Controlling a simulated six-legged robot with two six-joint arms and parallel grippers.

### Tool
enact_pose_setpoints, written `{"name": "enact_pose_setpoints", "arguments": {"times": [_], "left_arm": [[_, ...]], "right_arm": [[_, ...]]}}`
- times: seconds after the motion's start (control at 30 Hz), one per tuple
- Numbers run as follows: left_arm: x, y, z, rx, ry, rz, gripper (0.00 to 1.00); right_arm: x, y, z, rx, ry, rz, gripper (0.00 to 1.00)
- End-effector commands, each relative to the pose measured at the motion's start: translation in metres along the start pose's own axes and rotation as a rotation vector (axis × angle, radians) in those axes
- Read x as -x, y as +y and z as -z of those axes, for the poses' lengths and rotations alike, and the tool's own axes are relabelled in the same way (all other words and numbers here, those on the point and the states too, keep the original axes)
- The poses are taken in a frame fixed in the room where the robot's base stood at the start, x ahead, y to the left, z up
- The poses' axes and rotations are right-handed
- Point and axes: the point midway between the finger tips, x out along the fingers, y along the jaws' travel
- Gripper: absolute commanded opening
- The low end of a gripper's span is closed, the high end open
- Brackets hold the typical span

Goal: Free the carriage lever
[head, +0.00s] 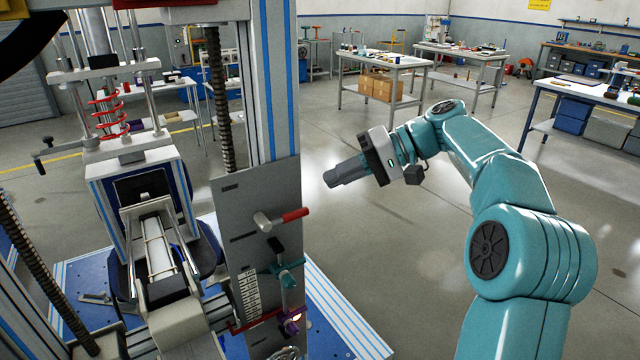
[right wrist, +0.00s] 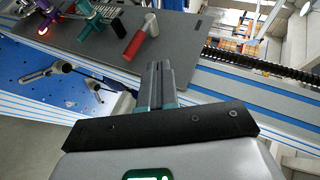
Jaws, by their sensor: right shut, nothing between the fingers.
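On an upright grey plate (head: 240,240) of the test rig sits a lever with a silver hub and a red handle (head: 294,215). The red handle also shows in the right wrist view (right wrist: 134,46), just left of my fingertips. Below it are a teal lever (head: 287,277) with a black grip and a purple lever (head: 291,314) beside a glowing spot. I cannot tell which is the carriage lever. My right gripper (head: 330,179) is shut and empty, to the right of the plate and apart from every lever. My left gripper is not in view.
A blue-striped column (head: 277,90) and a threaded screw (head: 217,90) rise behind the plate. A red spring (head: 108,112) and a grey carriage assembly (head: 157,245) stand to the left. Workbenches (head: 385,62) stand farther back.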

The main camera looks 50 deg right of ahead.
Motion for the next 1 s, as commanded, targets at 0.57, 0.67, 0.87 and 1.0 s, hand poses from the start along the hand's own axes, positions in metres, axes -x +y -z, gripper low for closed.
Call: {"name": "enact_pose_setpoints", "arguments": {"times": [0.57,0.67,0.87,1.0], "left_arm": [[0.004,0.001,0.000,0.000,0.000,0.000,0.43],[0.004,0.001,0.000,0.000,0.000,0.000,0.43],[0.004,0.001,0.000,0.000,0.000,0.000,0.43],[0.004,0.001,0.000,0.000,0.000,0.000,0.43]], "right_arm": [[0.042,0.003,0.000,0.001,-0.001,0.000,0.00],[0.042,0.003,0.000,0.001,0.000,0.000,0.00],[0.042,0.003,0.000,0.001,0.000,0.000,0.00],[0.042,0.003,0.000,0.001,0.000,0.000,0.00]]}}
